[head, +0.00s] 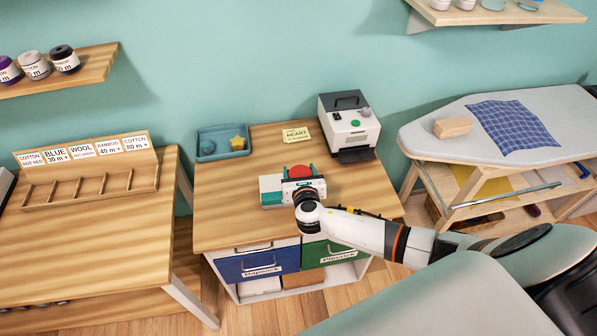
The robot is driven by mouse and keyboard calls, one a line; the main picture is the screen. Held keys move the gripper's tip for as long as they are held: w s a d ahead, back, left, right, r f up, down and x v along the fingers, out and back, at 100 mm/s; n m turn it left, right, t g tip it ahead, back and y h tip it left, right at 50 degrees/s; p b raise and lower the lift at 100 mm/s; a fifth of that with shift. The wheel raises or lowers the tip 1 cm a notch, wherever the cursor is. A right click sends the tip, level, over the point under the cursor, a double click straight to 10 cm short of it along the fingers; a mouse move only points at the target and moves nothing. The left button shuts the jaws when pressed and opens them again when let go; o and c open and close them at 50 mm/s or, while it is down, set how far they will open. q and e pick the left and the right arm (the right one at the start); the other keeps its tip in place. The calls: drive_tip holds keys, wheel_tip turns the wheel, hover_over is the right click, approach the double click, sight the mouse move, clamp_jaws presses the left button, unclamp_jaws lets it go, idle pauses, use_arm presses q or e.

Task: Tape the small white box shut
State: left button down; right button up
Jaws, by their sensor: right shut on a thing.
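My right gripper (299,172) is over the desk, just right of the pale block. It is shut on a red rounded thing (299,171), which shows between its teal fingertips. Most of the red thing is hidden by the gripper body, so I cannot tell if it is a tape dispenser. I cannot tell whether the gripper touches the block. My left gripper is not in view.
On the desk (225,215) are a blue-grey tray (210,155) with a yellow star, a yellow note (296,135) and a white machine (349,125). Blue (257,264) and green (333,251) drawers are below. An ironing board (420,135) stands right, a rack table (90,240) left.

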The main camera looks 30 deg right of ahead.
drive_tip(key=shift+d, duration=0.1)
drive_tip(key=shift+s+d, duration=0.2)
drive_tip(key=shift+d, duration=0.25)
drive_tip(key=shift+s+d, duration=0.2)
drive_tip(key=shift+d, duration=0.25)
drive_tip(key=shift+p, duration=0.3)
wheel_tip(320, 180, up, 6)
drive_tip(key=p, duration=0.6)
drive_tip(key=shift+w+r, duration=0.1)
